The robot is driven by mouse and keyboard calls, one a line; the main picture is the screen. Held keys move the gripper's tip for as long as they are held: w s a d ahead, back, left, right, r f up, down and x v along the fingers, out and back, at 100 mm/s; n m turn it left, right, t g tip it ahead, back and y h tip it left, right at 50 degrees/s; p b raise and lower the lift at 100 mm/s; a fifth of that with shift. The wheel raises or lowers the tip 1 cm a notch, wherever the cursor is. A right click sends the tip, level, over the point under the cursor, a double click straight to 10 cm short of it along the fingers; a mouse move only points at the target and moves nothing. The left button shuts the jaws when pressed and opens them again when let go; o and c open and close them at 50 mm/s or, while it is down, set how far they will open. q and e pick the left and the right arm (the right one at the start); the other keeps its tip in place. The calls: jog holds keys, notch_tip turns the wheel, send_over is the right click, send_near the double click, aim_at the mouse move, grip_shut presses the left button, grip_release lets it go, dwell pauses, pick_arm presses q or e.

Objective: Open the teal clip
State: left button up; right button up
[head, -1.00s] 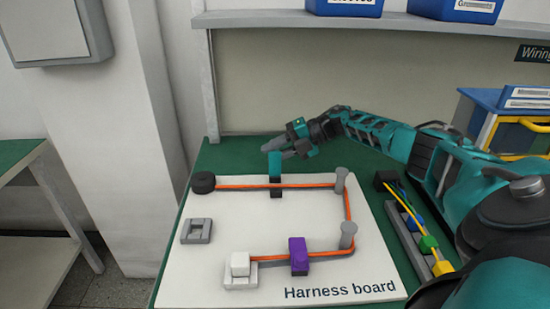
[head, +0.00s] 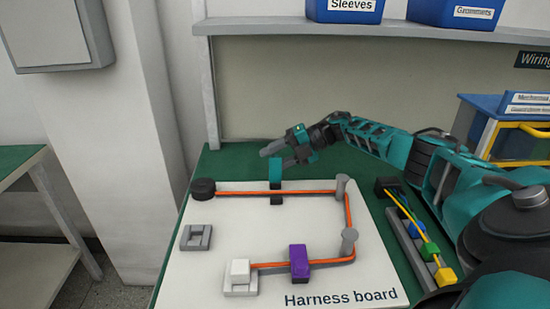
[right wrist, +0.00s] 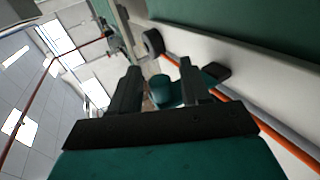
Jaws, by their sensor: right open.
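The teal clip (head: 275,171) is at the far edge of the white harness board. Its teal part stands upright behind the orange cable, above a black base (head: 276,200). My right gripper (head: 273,155) is open at the clip's top, with its fingers pointing left. In the right wrist view, the teal clip (right wrist: 163,91) shows between the two spread fingers of the right gripper (right wrist: 158,75). I cannot tell whether either finger touches it. My left gripper is not in view.
The orange cable (head: 230,192) runs from a black round part (head: 203,188) around grey posts (head: 348,240) and past a purple clip (head: 299,262) to a white block (head: 240,268). A grey rail (head: 405,236) with coloured clips lies right of the board (head: 210,215).

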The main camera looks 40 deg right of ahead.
jog(key=v, duration=1.3)
jog(key=shift+b, duration=0.35)
jog(key=shift+a, duration=0.15)
